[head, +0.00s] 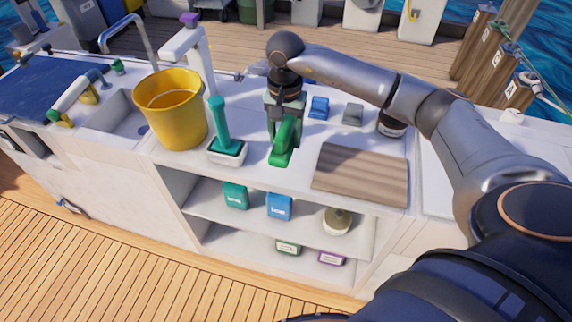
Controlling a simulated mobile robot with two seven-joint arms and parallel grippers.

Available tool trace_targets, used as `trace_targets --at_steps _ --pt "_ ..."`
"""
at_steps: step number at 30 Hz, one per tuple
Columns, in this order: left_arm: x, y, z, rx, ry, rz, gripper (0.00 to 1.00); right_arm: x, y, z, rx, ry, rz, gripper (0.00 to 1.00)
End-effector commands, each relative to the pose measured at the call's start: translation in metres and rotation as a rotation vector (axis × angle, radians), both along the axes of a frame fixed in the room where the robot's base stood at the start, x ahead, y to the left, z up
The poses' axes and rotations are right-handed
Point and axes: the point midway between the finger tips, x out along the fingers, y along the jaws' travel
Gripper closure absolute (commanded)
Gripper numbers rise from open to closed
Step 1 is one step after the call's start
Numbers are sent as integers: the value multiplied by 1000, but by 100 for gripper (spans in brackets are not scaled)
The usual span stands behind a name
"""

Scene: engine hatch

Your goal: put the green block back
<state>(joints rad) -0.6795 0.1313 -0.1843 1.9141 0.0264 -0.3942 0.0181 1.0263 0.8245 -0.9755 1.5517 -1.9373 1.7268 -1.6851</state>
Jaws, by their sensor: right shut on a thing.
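The green block (281,154) is at the middle of the white counter, below my right gripper. My right gripper (285,127) points down and is shut on the green block. The gripper hides part of the block's upper end. The block's lower end is at or just above the counter top; I cannot tell if it touches. A blue block (319,107) and a grey block (353,115) stand to the right, behind the green block. My left gripper is not in view.
A brown ridged board (362,174) lies at the right. A white holder (227,152) with a green-handled tool (220,125) and a yellow bucket (172,110) stand at the left. A dark round jar (391,124) stands behind the board. Open shelves (305,222) hold small containers.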

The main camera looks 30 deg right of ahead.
Motion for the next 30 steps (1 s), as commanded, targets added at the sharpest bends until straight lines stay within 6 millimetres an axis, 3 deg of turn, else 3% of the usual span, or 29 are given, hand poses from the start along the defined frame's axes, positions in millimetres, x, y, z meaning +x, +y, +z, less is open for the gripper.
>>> trace_targets --at_steps 6,13,18,29,30 --pt "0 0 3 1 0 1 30 -1 0 -40 -1 4 1 100" --pt "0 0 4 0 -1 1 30 -1 0 -59 -2 4 1 100" --pt "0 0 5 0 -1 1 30 -2 0 -84 -1 4 3 100" --pt "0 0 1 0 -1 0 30 -1 0 -91 -2 1 4 100" --pt "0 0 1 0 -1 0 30 -1 0 -92 -2 2 4 39"
